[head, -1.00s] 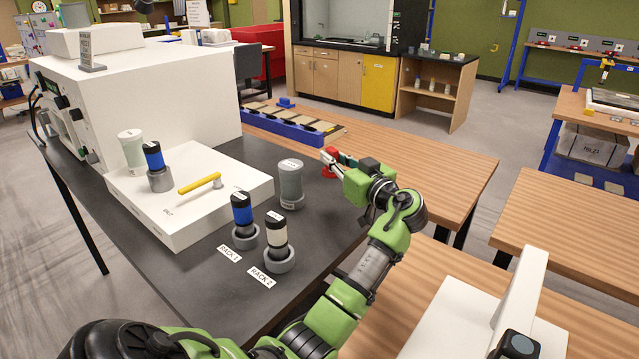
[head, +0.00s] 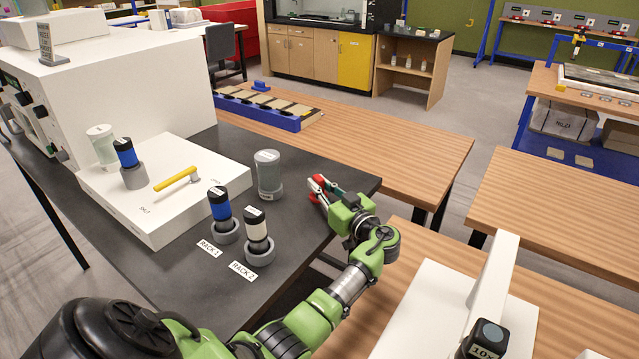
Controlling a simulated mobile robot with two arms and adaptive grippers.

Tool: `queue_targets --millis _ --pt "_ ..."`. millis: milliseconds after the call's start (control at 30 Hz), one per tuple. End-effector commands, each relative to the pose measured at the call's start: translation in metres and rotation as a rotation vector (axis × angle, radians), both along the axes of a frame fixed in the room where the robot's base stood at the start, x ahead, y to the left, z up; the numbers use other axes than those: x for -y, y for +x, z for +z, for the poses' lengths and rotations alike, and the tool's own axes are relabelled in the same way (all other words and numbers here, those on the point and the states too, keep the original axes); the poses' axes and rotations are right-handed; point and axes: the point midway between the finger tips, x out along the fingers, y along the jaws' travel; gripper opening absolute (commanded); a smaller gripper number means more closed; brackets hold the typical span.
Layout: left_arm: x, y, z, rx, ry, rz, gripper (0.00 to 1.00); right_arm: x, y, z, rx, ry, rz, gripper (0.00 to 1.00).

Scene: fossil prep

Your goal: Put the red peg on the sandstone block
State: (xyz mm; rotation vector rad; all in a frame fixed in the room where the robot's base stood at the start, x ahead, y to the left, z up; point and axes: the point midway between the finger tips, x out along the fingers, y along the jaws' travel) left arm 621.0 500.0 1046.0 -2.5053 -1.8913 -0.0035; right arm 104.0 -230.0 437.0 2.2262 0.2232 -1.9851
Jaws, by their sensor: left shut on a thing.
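My left gripper (head: 319,187) is above the right side of the dark bench, its fingers at the upper left end of the green arm. It is shut on a small red thing, which I take for the red peg (head: 316,185); the fingers hide part of it. I cannot make out a sandstone block for certain in the head view. My right gripper is not in view.
A blue tray (head: 262,115) of slabs sits on the wooden table behind.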

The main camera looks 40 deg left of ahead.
Motion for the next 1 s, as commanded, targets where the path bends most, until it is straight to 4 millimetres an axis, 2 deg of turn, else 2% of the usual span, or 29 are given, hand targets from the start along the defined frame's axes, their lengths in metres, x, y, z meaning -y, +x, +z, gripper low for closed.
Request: queue_targets --millis 233,267,300,333,733,867,1000 --pt "0.0 0.0 -0.002 0.001 0.0 0.0 0.0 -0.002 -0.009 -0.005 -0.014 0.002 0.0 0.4" --pt "0.0 0.0 -0.002 0.001 0.0 0.0 0.15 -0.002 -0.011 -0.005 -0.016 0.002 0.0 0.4" --pt "0.0 0.0 -0.001 0.001 0.0 0.0 0.26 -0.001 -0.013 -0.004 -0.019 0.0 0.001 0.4" --pt "0.0 0.0 -0.001 0.0 0.0 0.0 0.29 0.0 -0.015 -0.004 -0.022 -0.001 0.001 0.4" --pt "0.0 0.0 0.002 0.0 0.0 0.0 0.29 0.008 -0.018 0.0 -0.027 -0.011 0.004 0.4" --pt "0.017 -0.004 -0.003 0.003 -0.002 -0.003 0.29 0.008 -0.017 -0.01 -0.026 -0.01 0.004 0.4" --pt "0.047 -0.012 -0.005 0.002 -0.003 -0.003 0.29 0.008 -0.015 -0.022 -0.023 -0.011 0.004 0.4"
